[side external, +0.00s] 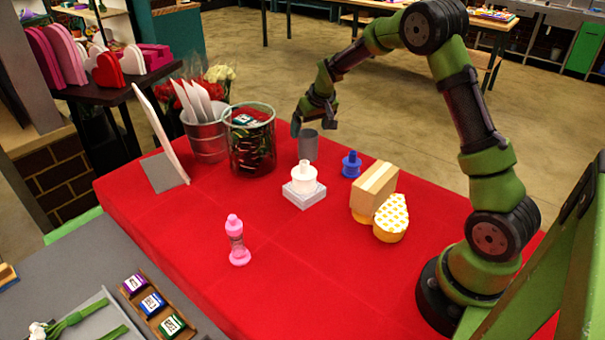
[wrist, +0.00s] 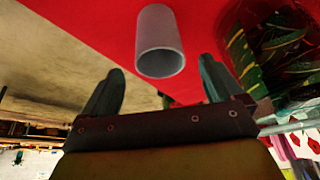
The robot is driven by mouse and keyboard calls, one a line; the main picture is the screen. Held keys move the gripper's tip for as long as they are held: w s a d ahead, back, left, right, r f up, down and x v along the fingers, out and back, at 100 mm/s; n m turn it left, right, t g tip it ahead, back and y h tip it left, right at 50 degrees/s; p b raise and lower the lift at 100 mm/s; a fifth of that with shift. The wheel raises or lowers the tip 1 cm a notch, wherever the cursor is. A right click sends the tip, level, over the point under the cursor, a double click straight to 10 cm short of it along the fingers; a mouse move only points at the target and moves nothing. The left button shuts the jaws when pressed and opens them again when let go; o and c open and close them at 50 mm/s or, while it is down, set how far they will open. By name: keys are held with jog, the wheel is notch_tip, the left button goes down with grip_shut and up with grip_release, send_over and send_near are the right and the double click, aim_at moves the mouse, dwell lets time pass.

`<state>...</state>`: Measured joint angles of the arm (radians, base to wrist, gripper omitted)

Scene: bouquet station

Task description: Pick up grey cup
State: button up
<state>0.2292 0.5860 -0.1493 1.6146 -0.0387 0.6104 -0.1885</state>
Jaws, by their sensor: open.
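The grey cup (side external: 308,146) stands on the red table near its far edge, beside the wire basket. My gripper (side external: 312,124) is open and empty, just above and beside the cup in the side view. In the wrist view the grey cup (wrist: 160,42) shows with its open rim toward the fingers, and it lies ahead of the gap between the two fingertips of my gripper (wrist: 154,76). I cannot tell whether a finger touches the cup.
The wire basket (side external: 252,150) and a metal bucket (side external: 207,135) stand left of the cup. A cardboard box (side external: 373,190) is to the right.

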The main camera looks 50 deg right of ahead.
aim_at(308, 136)
jog(key=x, duration=0.4)
jog(key=shift+f, duration=0.35)
jog(key=c, duration=1.1)
jog(key=shift+r, duration=0.15)
